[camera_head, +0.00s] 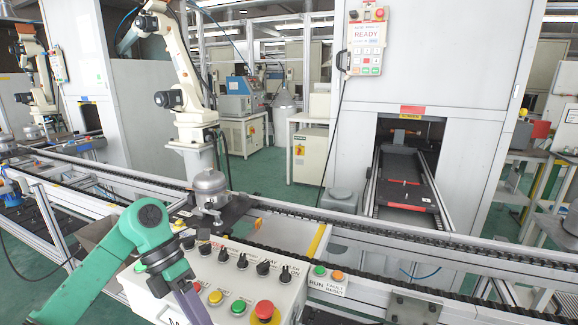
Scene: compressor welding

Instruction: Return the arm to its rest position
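My green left arm (133,232) comes in from the lower left and bends down in front of the control box. Its grey end (190,303), where my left gripper is, hangs over the left part of the box and runs toward the bottom edge. The fingertips cannot be made out. My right arm and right gripper are not in view.
The white control box (215,272) carries several knobs, buttons and a red emergency stop (264,310). Behind it runs a conveyor (400,240) with a grey compressor (209,188) on it. A white robot arm (182,65) stands beyond.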

